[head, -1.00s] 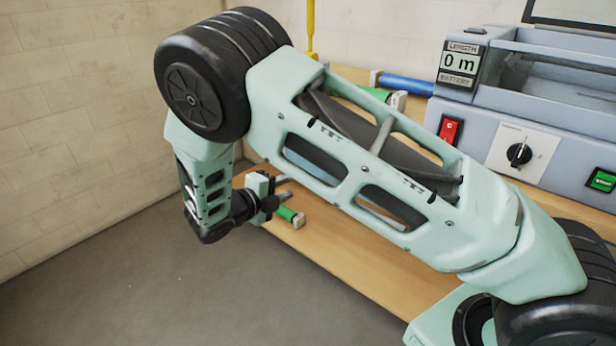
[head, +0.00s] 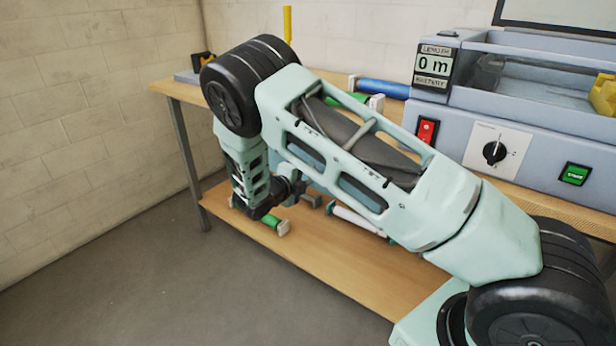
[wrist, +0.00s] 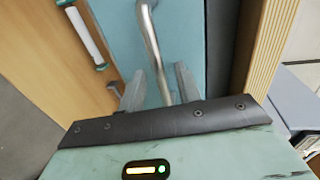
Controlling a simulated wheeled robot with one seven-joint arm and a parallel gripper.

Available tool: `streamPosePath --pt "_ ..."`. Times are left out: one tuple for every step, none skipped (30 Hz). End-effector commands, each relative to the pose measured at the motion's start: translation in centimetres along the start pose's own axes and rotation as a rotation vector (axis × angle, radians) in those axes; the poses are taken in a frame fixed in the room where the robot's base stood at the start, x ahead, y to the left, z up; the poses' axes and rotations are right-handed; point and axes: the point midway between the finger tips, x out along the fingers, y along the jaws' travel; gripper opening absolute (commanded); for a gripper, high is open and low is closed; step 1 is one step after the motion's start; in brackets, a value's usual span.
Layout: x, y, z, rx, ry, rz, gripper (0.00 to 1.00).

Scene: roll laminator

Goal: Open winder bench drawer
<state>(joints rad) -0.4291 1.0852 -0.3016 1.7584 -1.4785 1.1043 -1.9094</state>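In the wrist view, a light blue drawer front (wrist: 185,35) fills the middle, with a bent metal bar handle (wrist: 152,45) running down it. My gripper (wrist: 159,88) is open, its two grey fingers apart on either side of the handle's lower part. A gap shows between the handle and each finger; I cannot tell whether either touches. In the head view, my gripper (head: 300,188) is small and partly hidden at the end of my folded arm, below the bench top. My arm hides most of the drawer there.
A wooden lower shelf (head: 320,268) holds a green-ended roll (head: 270,224) and a white roll (head: 355,220). A grey laminator (head: 450,130) with a red switch and dial stands on the bench top. A bench leg (head: 187,165) stands at left; the floor before it is clear.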

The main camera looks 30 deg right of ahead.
Motion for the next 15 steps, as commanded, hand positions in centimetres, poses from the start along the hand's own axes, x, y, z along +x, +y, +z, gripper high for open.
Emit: streamPosePath --pt "0.37 0.04 -0.02 0.0 0.001 0.001 0.34" --pt "0.51 0.05 -0.02 0.0 0.0 0.001 0.34" --pt "0.65 0.06 -0.03 0.0 0.0 0.001 0.34" --pt "0.73 0.06 -0.03 0.0 0.0 0.001 0.34" --pt "0.78 0.06 -0.03 -0.001 0.0 0.001 0.34" --pt "0.82 0.05 -0.03 -0.001 0.0 0.001 0.34" --pt "0.82 0.05 -0.02 -0.001 0.0 0.001 0.34" --pt "0.82 0.05 -0.02 -0.001 0.0 0.001 0.34" --pt "0.81 0.05 -0.02 -0.001 0.0 0.001 0.34" --pt "0.81 0.05 -0.02 -0.001 0.0 0.001 0.34" --pt "0.8 0.05 -0.02 -0.001 0.0 0.001 0.34" --pt "0.8 0.04 -0.02 -0.001 0.0 0.001 0.34" --pt "0.8 0.04 -0.02 -0.001 0.0 0.001 0.25" --pt "0.79 0.04 -0.02 -0.001 0.0 0.001 0.17" --pt "0.79 0.04 -0.02 -0.001 0.0 0.001 0.06"
